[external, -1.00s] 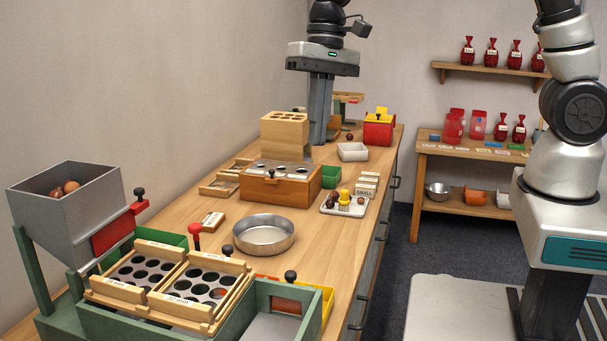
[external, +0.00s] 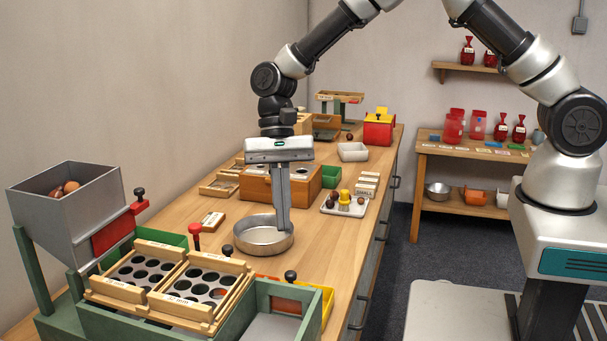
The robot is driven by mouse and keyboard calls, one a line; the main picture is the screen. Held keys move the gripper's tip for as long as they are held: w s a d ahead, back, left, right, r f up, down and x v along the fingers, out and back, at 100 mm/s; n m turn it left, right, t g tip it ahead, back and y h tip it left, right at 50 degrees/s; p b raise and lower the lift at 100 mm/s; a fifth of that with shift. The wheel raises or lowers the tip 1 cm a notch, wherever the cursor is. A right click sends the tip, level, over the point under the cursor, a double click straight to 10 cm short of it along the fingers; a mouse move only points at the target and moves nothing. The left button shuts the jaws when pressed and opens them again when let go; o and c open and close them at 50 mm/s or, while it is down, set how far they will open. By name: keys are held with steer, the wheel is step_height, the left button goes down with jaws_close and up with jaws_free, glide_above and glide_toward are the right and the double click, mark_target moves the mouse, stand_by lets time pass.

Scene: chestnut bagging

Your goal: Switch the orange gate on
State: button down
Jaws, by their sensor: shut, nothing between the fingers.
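The orange gate (external: 286,306) is a small orange panel at the end of the green sorting frame, at the lower middle. A black knob (external: 290,276) stands above it. My gripper (external: 283,229) points straight down with its long grey fingers together and nothing between them. In the picture its tips overlap the right part of the round metal pan (external: 252,242); I cannot tell whether they touch it. The gripper is farther back on the bench than the orange gate and apart from it.
A hopper (external: 62,205) with a red gate (external: 112,232) stands at the left. A red knob (external: 194,229) rises beside the sorting trays (external: 228,268). A yellow bin (external: 328,304) borders the orange gate. A wooden box (external: 258,186) is behind my gripper.

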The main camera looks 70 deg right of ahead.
steer(key=x, duration=1)
steer(key=shift+s+a+r, duration=0.35)
steer(key=shift+a+r, duration=0.3)
steer(key=shift+r, duration=0.1)
steer(key=shift+s+a+r, duration=0.35)
steer(key=shift+a+r, duration=0.35)
steer(key=shift+r, duration=0.05)
